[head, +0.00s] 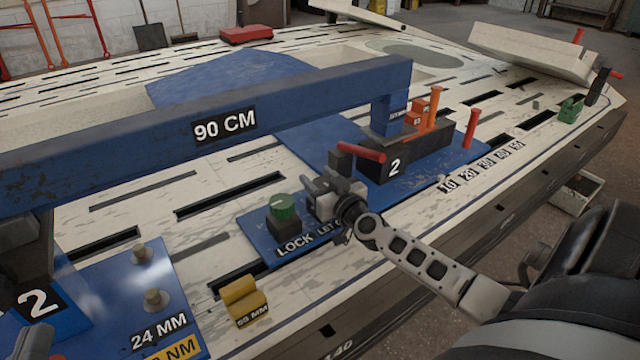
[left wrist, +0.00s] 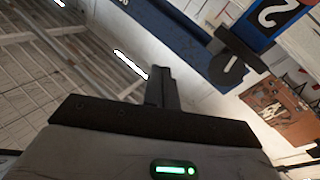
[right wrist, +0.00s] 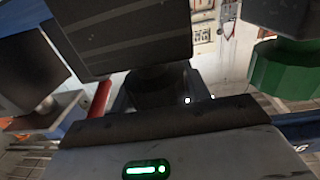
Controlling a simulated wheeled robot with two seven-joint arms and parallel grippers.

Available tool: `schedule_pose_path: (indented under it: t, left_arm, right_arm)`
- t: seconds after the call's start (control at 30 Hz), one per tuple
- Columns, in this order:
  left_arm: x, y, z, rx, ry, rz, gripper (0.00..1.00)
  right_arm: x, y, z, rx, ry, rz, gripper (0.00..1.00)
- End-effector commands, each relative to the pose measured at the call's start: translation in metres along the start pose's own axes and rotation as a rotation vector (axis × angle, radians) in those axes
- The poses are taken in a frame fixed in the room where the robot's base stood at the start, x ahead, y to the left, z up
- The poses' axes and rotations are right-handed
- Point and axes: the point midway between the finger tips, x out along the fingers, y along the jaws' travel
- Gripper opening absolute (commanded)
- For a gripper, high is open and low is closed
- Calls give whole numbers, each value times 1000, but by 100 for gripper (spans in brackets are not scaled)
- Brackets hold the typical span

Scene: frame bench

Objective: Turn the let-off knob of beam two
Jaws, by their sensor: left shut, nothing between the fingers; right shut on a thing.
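Beam two is the long blue beam (head: 225,115) marked "90 CM", with a black "2" plate at each end. On the blue panel (head: 255,230) below it stands a green lock knob (head: 283,207), above the word "LOCK". My right gripper (head: 333,193) is shut on the let-off knob, beside the green knob and above the partly covered "LET O..." lettering. The gripper hides the let-off knob. The right wrist view shows the green knob (right wrist: 285,70) close on the right. My left gripper (left wrist: 163,88) is shut and empty in the left wrist view, beside a dark round knob (left wrist: 226,70).
A red-handled lever (head: 360,152) stands just behind my right gripper. Orange (head: 434,108) and red (head: 472,128) upright handles are farther right. A yellow block (head: 243,300) sits in front of the panel. The beam spans the slotted bench from the left.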

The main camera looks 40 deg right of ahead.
Motion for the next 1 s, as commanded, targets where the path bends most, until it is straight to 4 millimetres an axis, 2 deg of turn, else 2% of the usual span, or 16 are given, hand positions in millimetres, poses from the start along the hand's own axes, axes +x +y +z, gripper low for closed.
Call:
schedule_pose_path:
  t: [0.03, 0.2, 0.4, 1.0]
  left_arm:
    - [3, -1, -4, 62, 58, 18, 0]
    - [6, 6, -35, 260, 250, 75, 0]
    - [4, 16, -55, 390, 381, 117, 0]
    - [2, 22, -65, 455, 448, 140, 0]
  right_arm:
    - [0, 0, 5, -7, 1, -29, 24]
    - [0, -1, 4, -23, -2, -147, 24]
    - [0, -3, 1, -21, -1, -291, 24]
    - [-3, -9, 0, -3, 0, -650, 24]
